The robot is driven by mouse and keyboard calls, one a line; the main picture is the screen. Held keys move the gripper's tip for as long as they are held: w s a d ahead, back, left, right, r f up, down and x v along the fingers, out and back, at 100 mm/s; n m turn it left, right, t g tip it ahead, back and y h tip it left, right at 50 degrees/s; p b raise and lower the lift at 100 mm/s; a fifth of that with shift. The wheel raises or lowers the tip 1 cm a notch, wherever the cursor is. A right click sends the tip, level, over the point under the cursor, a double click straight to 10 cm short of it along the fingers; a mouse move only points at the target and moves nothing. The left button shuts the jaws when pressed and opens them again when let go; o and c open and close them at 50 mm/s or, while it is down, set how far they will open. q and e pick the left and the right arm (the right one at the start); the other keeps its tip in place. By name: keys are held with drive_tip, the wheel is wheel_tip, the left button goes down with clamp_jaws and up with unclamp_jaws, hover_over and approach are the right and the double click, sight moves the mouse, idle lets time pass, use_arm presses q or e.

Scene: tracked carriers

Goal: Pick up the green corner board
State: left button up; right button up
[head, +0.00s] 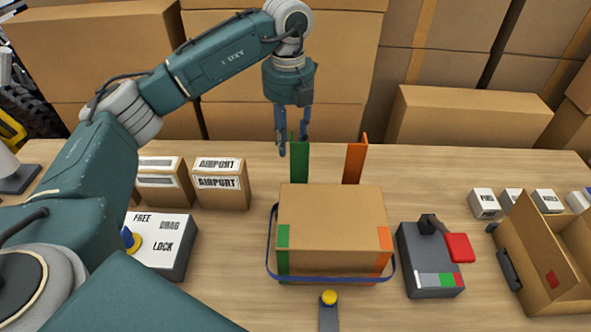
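The green corner board (300,163) stands upright behind the brown carton (333,212), and the carton hides its foot. My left gripper (293,143) points straight down over the board's top end. Its two blue-grey fingers are apart, one left of the board and one near its top right edge. I cannot tell whether either finger touches the board. An orange corner board (355,163) stands upright to the right, also behind the carton. My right gripper is not in view.
A blue strap (330,283) loops around the carton's lower part. A grey device with a black lever and red pad (430,262) stands right, an open box (545,250) farther right. A FREE/DRAG/LOCK box (163,240) and AIRPORT boxes (220,185) stand left. Large cartons line the back.

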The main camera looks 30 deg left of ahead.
use_arm(q)
drive_tip(key=shift+f, duration=0.45)
drive_tip(key=shift+c, duration=0.3)
clamp_jaws()
drive_tip(key=shift+r, duration=0.1)
